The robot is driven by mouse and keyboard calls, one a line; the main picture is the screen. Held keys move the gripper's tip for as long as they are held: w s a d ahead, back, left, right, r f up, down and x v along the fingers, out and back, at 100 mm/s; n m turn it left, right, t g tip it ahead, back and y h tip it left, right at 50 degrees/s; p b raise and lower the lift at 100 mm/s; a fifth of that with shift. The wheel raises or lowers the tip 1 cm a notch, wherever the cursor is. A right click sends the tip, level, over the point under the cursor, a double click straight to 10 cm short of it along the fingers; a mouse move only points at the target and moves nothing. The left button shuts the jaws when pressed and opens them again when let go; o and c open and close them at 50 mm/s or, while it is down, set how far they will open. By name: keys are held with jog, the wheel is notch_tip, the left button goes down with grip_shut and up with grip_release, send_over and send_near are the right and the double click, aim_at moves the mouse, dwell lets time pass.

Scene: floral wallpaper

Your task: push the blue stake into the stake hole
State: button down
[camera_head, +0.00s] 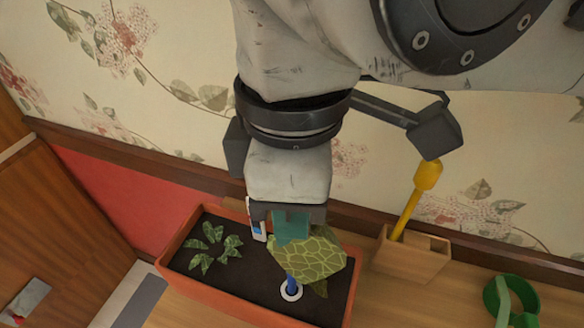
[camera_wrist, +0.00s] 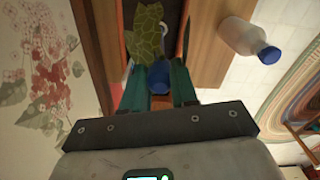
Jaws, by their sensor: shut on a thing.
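My gripper (camera_head: 291,232) points down over the orange planter (camera_head: 172,262), with its teal fingers shut on the blue stake. In the wrist view the blue stake (camera_wrist: 159,75) shows between the fingertips (camera_wrist: 157,84). In the head view the lower part of the stake (camera_head: 291,279) shows below a large green, pale-veined leaf (camera_head: 312,258), which hides its upper part. The stake's lower end meets the white-ringed stake hole (camera_head: 291,294) in the dark soil. I cannot tell how deep it sits. The leaf also shows in the wrist view (camera_wrist: 145,38).
A small leafy plant (camera_head: 215,246) grows at the planter's left. A wooden box (camera_head: 411,259) with a yellow-handled tool (camera_head: 427,176) and a green ring-shaped object (camera_head: 511,300) stand to the right. A white bottle with a blue cap (camera_wrist: 245,40) shows in the wrist view. The wallpapered wall is close behind.

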jog(key=shift+f, duration=0.45)
jog(key=c, duration=0.8)
grip_release()
notch_tip(320, 180, up, 11)
jog(key=shift+f+p, duration=0.1)
jog(key=shift+p, duration=0.45)
